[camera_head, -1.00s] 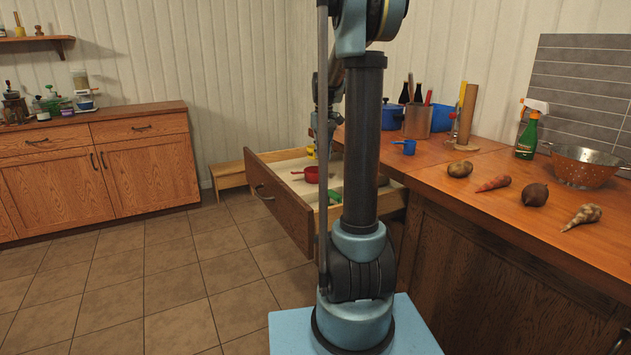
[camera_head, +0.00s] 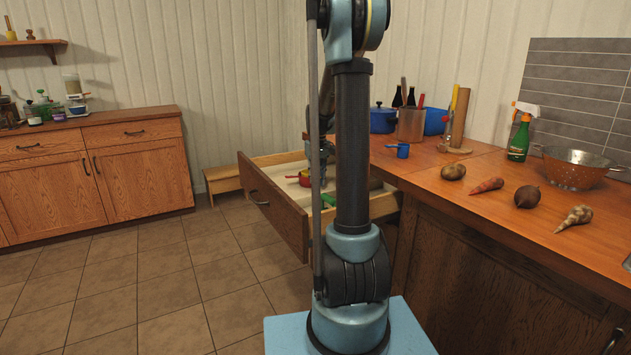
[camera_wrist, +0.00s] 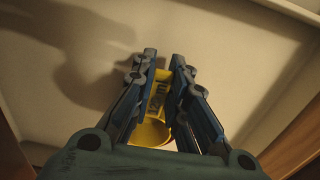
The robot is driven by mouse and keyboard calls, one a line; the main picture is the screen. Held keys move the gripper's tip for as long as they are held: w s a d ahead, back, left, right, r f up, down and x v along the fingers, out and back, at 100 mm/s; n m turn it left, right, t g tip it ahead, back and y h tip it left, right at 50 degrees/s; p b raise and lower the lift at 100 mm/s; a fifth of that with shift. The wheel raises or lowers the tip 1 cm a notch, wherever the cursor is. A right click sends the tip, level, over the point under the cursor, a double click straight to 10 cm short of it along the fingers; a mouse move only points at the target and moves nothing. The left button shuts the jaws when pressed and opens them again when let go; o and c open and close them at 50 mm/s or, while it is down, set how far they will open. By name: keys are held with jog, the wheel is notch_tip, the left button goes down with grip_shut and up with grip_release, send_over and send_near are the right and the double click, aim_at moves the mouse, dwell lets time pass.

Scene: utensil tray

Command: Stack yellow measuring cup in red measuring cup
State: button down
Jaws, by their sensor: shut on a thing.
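The yellow measuring cup (camera_wrist: 150,133) is in my gripper (camera_wrist: 163,65), which is shut on its handle. The cup's bowl is at the lower middle of the wrist view, partly hidden by the fingers. In the head view my gripper (camera_head: 325,172) is low inside the open drawer (camera_head: 275,205), partly behind my arm. The red measuring cup (camera_head: 304,181) is in the drawer just left of my gripper. A small yellow patch shows at the top of the red cup. I cannot tell whether the yellow cup sits inside it or just above.
A green item (camera_head: 328,200) lies in the drawer nearer the front. A blue measuring cup (camera_head: 402,150) stands on the counter, with vegetables, a spray bottle (camera_head: 521,135) and a colander (camera_head: 577,168) to the right. The drawer walls surround my gripper.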

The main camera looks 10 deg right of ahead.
jog(key=shift+f, duration=0.15)
jog(key=c, duration=1.6)
grip_release()
notch_tip(320, 180, up, 12)
jog(key=shift+r, duration=0.15)
jog(key=shift+s, duration=0.1)
